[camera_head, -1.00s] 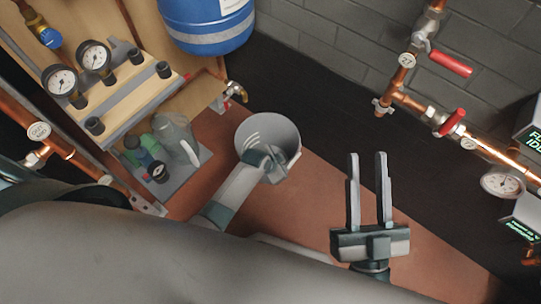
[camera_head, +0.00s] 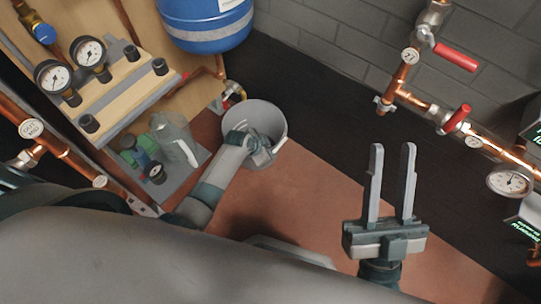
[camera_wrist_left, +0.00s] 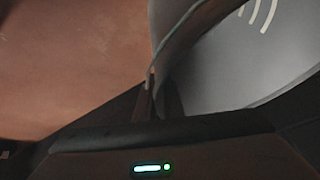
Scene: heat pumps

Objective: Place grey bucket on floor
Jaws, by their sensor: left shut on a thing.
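The grey bucket (camera_head: 263,112) is in the middle of the head view, over the reddish-brown floor (camera_head: 315,195), below the blue tank. I cannot tell whether its base touches the floor. My left gripper (camera_head: 262,150) is at the bucket's near side and shut on its handle. In the left wrist view the bucket's wall (camera_wrist_left: 235,60) with white curved marks fills the upper right, and the handle (camera_wrist_left: 190,30) runs down to the jaws (camera_wrist_left: 155,95). My right gripper (camera_head: 391,185) is open and empty, fingers pointing up the picture, right of the bucket.
A grey tray (camera_head: 190,180) with bottles stands left of the bucket, under a wooden board with gauges (camera_head: 90,52). The blue tank (camera_head: 207,22) is above. Copper pipes with red-handled valves (camera_head: 455,57) line the right wall. Floor between bucket and right gripper is clear.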

